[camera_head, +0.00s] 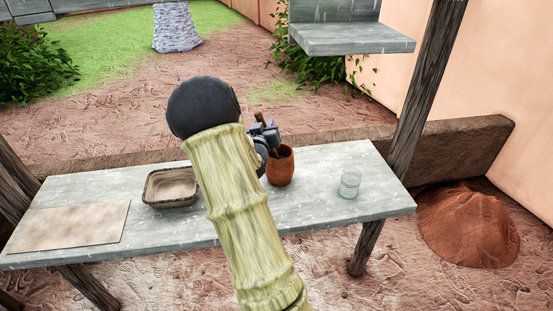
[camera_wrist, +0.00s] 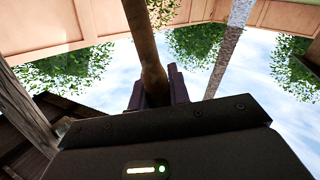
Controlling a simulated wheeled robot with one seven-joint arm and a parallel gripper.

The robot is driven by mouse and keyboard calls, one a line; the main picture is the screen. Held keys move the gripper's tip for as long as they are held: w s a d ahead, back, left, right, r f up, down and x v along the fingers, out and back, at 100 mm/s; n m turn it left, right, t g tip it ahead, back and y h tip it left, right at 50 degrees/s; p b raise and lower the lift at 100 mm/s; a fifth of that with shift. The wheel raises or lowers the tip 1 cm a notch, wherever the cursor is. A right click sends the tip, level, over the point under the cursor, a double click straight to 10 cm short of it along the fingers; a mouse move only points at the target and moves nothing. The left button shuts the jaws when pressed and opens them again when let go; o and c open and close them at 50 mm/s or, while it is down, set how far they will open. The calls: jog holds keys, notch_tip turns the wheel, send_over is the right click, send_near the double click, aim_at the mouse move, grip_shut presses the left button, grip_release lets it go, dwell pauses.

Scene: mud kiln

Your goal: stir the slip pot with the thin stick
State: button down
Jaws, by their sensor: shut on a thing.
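The slip pot (camera_head: 281,170) is a reddish-brown clay pot standing upright on the grey table, right of my arm. My gripper (camera_head: 267,136) is just above the pot's rim, partly hidden by my arm. In the wrist view my gripper (camera_wrist: 156,92) is shut on the thin stick (camera_wrist: 145,45), a brown wooden rod that runs up out of the picture. In the head view a short brown end of the stick (camera_head: 258,116) shows above the jaws. Its lower end appears to be at the pot's mouth; how deep it reaches, and the pot's contents, are hidden.
The grey table (camera_head: 325,200) also bears a rectangular tray (camera_head: 150,202) left of my arm, a flat board (camera_head: 70,226) at the left and a clear glass (camera_head: 350,183) at the right. A wooden post (camera_head: 408,130) rises behind the table's right end. A shelf (camera_head: 350,40) hangs beyond.

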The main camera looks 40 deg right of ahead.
jog(key=shift+f+b, duration=0.55)
jog(key=shift+b, duration=0.05)
jog(key=c, duration=1.2)
grip_release()
jog(key=shift+c, duration=0.2)
jog(key=shift+a, duration=0.1)
jog(key=b+v, duration=0.8)
jog(key=v, duration=0.9)
jog(key=shift+b, duration=0.4)
jog(key=shift+a, duration=0.1)
